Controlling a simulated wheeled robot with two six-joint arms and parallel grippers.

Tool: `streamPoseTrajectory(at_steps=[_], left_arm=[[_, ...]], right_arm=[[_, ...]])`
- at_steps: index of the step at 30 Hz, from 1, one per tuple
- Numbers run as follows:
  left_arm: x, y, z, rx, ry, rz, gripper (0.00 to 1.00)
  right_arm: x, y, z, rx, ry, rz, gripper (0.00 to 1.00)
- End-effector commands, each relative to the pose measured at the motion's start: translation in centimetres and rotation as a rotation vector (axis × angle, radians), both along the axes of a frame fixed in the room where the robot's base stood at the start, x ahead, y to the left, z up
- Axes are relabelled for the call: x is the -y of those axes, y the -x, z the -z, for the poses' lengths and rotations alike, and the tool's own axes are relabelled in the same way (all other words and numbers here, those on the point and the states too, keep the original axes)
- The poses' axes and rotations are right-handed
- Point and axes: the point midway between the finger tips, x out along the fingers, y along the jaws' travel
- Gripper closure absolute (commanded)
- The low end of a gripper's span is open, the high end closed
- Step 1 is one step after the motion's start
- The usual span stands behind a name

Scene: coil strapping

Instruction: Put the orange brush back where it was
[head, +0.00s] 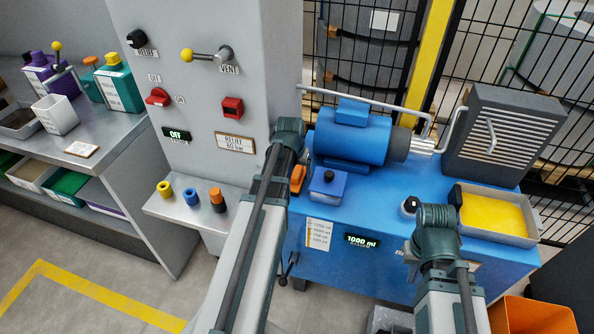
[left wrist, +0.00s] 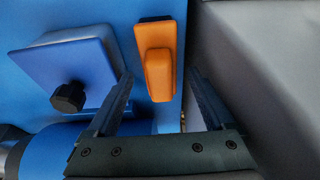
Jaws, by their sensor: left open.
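The orange brush (head: 298,178) lies on the blue power unit (head: 380,185), near its left edge next to the grey cabinet. In the left wrist view the brush (left wrist: 158,60) shows as an orange block with a raised grip. My left gripper (left wrist: 160,82) is open, its two fingers apart on either side of the grip's near end. I see no contact between the fingers and the brush. In the head view my left wrist (head: 288,132) is above and beside the brush, and its fingers are hidden. My right wrist (head: 437,218) is over the unit's front right; its fingers are hidden.
A blue box with a dark knob (head: 327,184) stands close right of the brush. The motor (head: 350,135) is behind it. The grey cabinet wall (head: 225,60) rises on the left. A tray with a yellow pad (head: 530,238) sits at the right.

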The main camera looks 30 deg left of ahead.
Motion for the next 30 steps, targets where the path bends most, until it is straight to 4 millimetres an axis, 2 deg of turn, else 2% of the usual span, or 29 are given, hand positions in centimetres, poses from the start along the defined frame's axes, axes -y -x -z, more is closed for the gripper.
streamPoseTrajectory(at_steps=[1,18,22,30], left_arm=[[0.1,0.2,-1.2,0.000,0.000,0.000,0.13],[0.6,2.5,-9.3,0.000,0.000,0.000,0.13],[0.6,2.7,-10.0,0.000,0.000,0.000,0.13],[0.6,2.7,-10.0,0.000,0.000,0.000,0.13]], right_arm=[[0.0,0.0,-1.2,0.000,0.000,0.000,1.00],[0.0,0.0,-9.3,0.000,0.000,0.001,1.00],[0.0,0.0,-10.1,0.000,0.000,0.001,1.00],[0.0,0.0,-10.0,0.000,0.000,0.001,1.00]])
